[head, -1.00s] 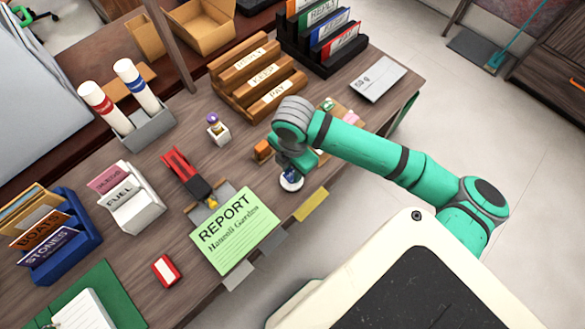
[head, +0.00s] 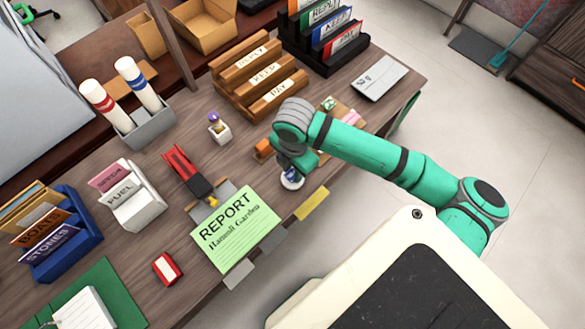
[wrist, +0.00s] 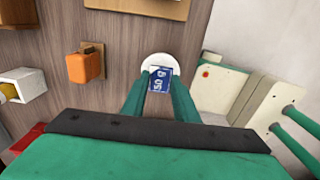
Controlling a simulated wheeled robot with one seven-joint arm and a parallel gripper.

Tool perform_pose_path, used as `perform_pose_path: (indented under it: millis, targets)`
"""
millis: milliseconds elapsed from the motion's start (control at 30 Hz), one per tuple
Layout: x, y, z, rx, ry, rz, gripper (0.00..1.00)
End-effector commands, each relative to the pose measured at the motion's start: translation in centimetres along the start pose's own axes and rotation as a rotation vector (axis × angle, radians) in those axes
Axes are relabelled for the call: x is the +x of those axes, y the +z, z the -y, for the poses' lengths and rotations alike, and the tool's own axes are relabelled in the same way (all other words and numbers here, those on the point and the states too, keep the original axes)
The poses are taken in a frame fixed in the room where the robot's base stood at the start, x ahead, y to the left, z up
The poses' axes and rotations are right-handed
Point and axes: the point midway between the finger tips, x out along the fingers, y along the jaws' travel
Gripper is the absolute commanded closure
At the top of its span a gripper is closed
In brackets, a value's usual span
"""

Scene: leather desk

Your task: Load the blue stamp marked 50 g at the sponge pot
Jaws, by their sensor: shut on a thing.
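The blue stamp (wrist: 159,84), marked 50 g, is between the two green fingers of my gripper (wrist: 160,75) in the wrist view. My gripper is shut on it. The sponge pot (wrist: 160,61) is a round white dish directly beyond the stamp, and the stamp overlaps its near part in this view. I cannot tell whether the stamp touches the sponge. In the head view, my gripper (head: 291,169) is over the pot (head: 291,182), and a little blue shows between them. My arm hides part of this spot.
An orange block (wrist: 86,65) stands left of the pot. A white envelope (head: 379,78) lies at the desk's far right. A green REPORT sheet (head: 236,229) and a red stapler (head: 188,170) lie to the left. Wooden sorting racks (head: 262,76) stand behind.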

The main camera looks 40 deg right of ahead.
Motion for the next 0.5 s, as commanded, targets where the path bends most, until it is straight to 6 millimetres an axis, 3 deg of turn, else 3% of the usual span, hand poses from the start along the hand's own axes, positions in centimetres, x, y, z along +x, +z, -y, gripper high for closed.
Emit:
perform_pose_path:
  millis: [500]
  targets:
    - [-0.57,-0.01,-0.07,-0.002,0.0,0.001,0.91]
